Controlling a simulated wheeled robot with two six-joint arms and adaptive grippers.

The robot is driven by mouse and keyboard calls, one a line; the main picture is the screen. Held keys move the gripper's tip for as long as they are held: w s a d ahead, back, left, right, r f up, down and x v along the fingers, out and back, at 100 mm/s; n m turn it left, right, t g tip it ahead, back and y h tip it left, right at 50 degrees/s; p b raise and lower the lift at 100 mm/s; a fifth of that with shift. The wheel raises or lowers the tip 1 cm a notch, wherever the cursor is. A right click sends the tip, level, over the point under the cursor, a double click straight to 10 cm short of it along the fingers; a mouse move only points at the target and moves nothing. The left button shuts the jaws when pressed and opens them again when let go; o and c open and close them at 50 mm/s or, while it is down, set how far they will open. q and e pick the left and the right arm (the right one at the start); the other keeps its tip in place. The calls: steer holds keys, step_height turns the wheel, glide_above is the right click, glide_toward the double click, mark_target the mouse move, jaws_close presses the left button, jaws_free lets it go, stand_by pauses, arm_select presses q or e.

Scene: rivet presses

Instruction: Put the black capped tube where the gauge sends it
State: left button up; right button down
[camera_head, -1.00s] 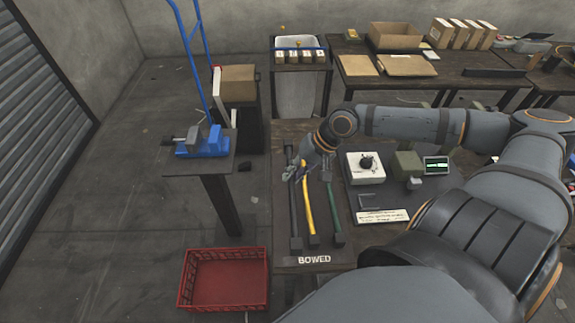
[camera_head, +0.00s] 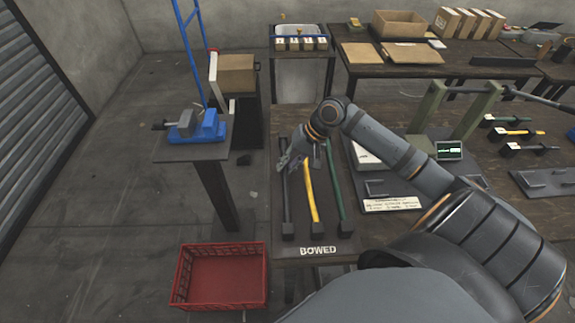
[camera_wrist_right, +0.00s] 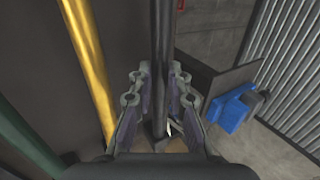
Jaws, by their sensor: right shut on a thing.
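The black capped tube (camera_head: 286,195) is at the left of the BOWED tray (camera_head: 340,248), roughly parallel to a yellow tube (camera_head: 311,192) and a green tube (camera_head: 334,185). My right gripper (camera_head: 288,160) is shut on the black tube near its far part. In the right wrist view, the black tube (camera_wrist_right: 162,45) runs between the fingers of this gripper (camera_wrist_right: 160,105). I cannot tell whether the tube rests fully in the tray. The gauge's small green-lit display (camera_head: 449,150) is too small to read. My left gripper is not in view.
A printed card (camera_head: 392,204) lies in front. More tubes (camera_head: 515,132) lie at the right. A red crate (camera_head: 222,275) is on the floor. A blue vise (camera_head: 200,126) stands left, across a gap.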

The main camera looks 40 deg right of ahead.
steer(key=c, duration=1.3)
jaws_free()
steer(key=shift+f, duration=0.1)
steer(key=p+v, duration=1.2)
steer(key=shift+p, duration=0.4)
steer(key=shift+s, duration=0.1)
